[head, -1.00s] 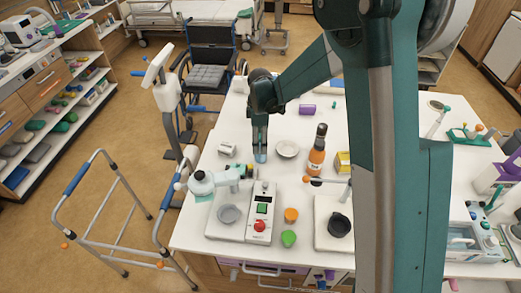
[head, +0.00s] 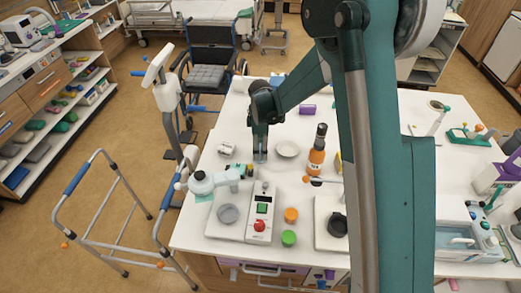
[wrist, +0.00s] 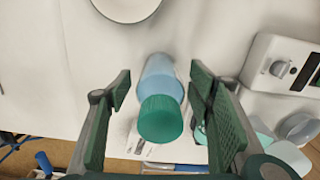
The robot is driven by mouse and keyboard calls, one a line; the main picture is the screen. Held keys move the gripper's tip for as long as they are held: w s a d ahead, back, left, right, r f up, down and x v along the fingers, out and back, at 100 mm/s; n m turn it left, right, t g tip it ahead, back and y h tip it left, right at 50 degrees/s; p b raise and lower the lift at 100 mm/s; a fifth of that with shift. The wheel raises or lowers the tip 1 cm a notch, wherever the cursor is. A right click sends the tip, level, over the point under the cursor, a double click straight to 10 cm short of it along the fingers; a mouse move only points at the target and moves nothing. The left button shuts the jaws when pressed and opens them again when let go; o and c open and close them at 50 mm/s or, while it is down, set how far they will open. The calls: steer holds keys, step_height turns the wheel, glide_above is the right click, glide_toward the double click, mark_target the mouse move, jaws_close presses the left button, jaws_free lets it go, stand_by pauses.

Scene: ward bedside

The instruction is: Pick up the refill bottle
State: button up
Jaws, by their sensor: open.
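A light blue bottle with a green ribbed cap (wrist: 160,118), which I take to be the refill bottle, is in the middle of the wrist view. My gripper (wrist: 160,86) is open, with one finger on each side of the bottle and a visible gap on both sides. In the head view my gripper (head: 260,155) points down at the white table, left of the white dish, and hides most or all of the bottle.
A white dish (head: 288,149) and an orange bottle (head: 317,152) stand right of my gripper. A small white object (head: 226,149) lies to its left. A dispenser (head: 201,184) and a device with a red button (head: 259,224) are nearer the front edge.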

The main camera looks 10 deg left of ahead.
steer(key=c, duration=1.2)
steer(key=shift+r, duration=0.1)
steer(key=shift+r, duration=4.95)
